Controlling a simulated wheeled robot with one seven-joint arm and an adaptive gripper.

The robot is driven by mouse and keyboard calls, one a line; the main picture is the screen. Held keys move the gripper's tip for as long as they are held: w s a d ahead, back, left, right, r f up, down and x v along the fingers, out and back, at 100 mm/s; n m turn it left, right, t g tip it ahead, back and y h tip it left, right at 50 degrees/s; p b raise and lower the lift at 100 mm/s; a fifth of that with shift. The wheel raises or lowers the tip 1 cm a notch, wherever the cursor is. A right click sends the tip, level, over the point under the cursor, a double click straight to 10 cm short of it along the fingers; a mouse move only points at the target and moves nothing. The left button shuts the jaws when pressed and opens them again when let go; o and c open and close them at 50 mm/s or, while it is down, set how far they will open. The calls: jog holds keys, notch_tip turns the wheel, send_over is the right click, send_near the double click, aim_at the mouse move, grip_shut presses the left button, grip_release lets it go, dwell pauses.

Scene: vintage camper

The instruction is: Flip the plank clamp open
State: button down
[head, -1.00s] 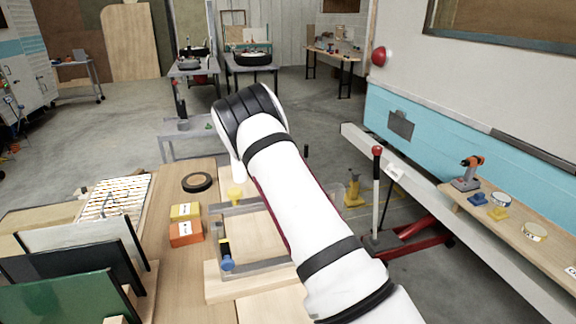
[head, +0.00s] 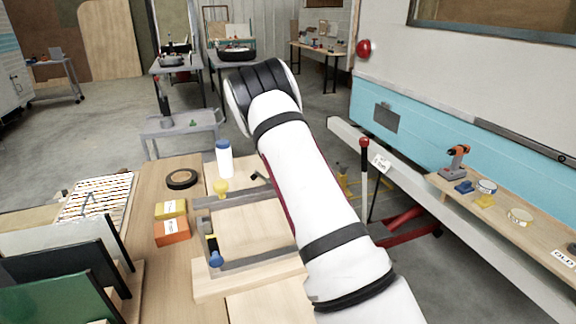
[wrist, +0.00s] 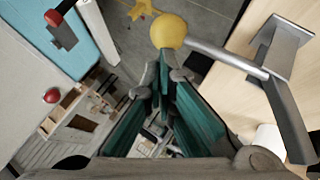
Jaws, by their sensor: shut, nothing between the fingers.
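A clamp lever with a yellow ball knob (wrist: 169,31) on a metal rod runs to a grey metal bracket (wrist: 285,45) in the wrist view. My gripper (wrist: 160,78), with teal fingers, is shut and empty; its tips are just short of the ball. I cannot tell whether they touch it. In the head view, a yellow knob (head: 221,187) and a blue knob (head: 215,258) sit at grey bars on the pale wooden plank (head: 250,225). My arm hides the gripper and the plank's right side there.
A white bottle with a blue cap (head: 224,158) stands behind the yellow knob. A yellow box (head: 171,208), an orange box (head: 172,232) and a black ring (head: 182,179) lie to the left. A red-knobbed lever (head: 365,144) rises right of my arm.

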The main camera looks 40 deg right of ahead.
jog(key=shift+s, duration=0.1)
jog(key=v, duration=1.2)
dwell(0.4)
